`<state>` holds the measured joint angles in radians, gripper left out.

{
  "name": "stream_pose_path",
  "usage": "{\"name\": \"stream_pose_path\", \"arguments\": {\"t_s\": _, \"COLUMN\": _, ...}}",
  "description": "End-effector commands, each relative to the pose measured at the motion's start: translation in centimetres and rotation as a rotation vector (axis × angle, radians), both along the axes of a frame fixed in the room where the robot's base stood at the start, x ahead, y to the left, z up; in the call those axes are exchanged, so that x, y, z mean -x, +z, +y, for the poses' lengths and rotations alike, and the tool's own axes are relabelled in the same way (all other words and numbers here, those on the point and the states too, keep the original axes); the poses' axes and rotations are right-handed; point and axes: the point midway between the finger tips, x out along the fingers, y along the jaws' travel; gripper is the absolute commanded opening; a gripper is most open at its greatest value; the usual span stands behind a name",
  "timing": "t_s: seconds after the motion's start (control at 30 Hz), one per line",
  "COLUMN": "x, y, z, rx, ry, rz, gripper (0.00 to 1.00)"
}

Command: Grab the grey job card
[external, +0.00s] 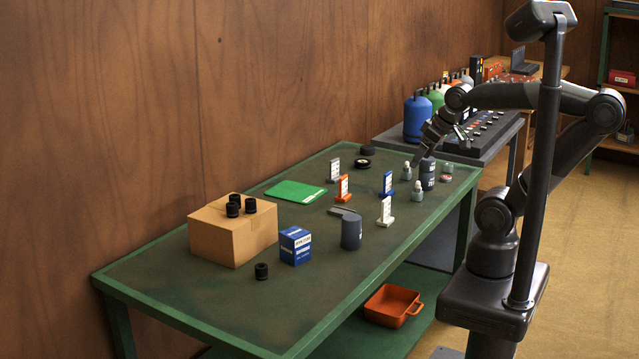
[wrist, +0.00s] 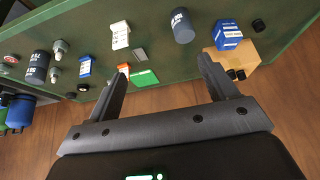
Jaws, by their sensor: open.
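The grey job card (external: 334,170) stands upright in a small holder near the middle of the green table, behind the orange job card (external: 342,188). A blue card (external: 387,184) and a white card (external: 385,212) stand to its right and front. My gripper (external: 441,143) is open and empty, raised above the right end of the table, apart from the cards. In the wrist view the white card (wrist: 120,36), blue card (wrist: 85,66) and part of the orange card (wrist: 123,69) show near the left finger. I cannot make out the grey card there; the finger may hide it.
A cardboard box (external: 233,236) with black caps, a blue carton (external: 295,246), a dark canister (external: 351,232) and a green sheet (external: 296,192) are on the table's left and middle. Another canister (external: 428,174) and small bottles stand at right. The front left corner is clear.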

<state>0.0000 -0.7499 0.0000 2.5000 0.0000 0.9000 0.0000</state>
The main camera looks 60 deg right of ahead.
Motion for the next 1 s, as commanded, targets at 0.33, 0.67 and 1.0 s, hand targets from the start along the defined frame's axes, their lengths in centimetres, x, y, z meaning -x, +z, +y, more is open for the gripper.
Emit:
{"name": "stream_pose_path", "arguments": {"t_s": 0.33, "x": -2.4, "y": 1.4, "z": -0.5, "rx": 0.005, "ry": -0.005, "rz": 0.009, "gripper": 0.78}}
{"name": "stream_pose_path", "arguments": {"t_s": 0.67, "x": -12.8, "y": 4.9, "z": -3.6, "rx": 0.024, "ry": -0.019, "rz": 0.037, "gripper": 0.78}}
{"name": "stream_pose_path", "arguments": {"t_s": 1.0, "x": -24.3, "y": 5.0, "z": -9.1, "rx": 0.032, "ry": -0.03, "rz": 0.061, "gripper": 0.78}}
